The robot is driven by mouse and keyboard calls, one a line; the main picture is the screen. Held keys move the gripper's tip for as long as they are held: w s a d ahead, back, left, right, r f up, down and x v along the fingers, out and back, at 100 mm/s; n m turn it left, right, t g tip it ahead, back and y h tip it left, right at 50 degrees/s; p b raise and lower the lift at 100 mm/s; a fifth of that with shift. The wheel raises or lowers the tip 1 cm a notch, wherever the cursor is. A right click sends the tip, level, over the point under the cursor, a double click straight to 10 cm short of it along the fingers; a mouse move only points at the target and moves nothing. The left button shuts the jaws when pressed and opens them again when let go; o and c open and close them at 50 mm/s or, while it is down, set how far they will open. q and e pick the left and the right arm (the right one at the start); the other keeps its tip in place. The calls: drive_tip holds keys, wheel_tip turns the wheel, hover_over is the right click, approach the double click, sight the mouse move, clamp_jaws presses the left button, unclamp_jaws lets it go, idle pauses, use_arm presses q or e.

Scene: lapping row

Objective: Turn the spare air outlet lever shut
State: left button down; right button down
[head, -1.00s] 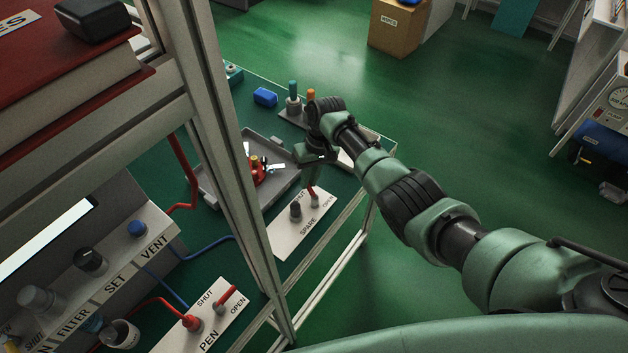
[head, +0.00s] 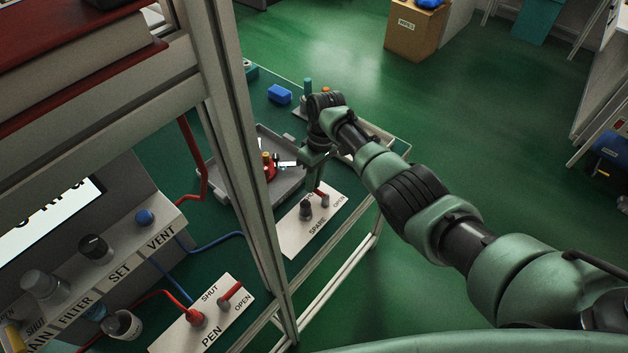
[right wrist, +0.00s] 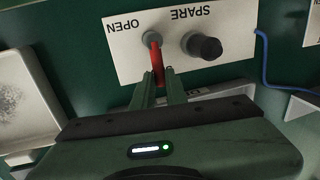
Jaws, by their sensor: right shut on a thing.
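The spare air outlet is a white plate (head: 295,238) marked SPARE on the green bench, with a dark capped outlet (head: 306,210). Its short red lever (head: 320,190) rises from a grey pivot near the OPEN label. The SHUT label is mostly hidden behind my gripper. My right gripper (head: 318,180) is over the lever. In the right wrist view, the red lever (right wrist: 154,52) runs from its pivot by OPEN to between the fingertips of my right gripper (right wrist: 159,74), which is shut on it. The capped outlet (right wrist: 203,46) is beside it. My left gripper is not in view.
A grey frame post (head: 240,150) stands left of the plate. A second plate (head: 235,290) with a red lever and plugged hose is nearer. A grey tray (head: 228,182) with a red fitting lies behind, a blue block (head: 279,94) farther back. Open floor is at right.

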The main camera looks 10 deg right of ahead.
drive_tip(key=c, duration=1.4)
unclamp_jaws()
drive_tip(key=shift+c, duration=0.2)
wheel_tip(320, 180, up, 8)
drive_tip(key=w+d, duration=0.1)
drive_tip(key=shift+f, duration=0.15)
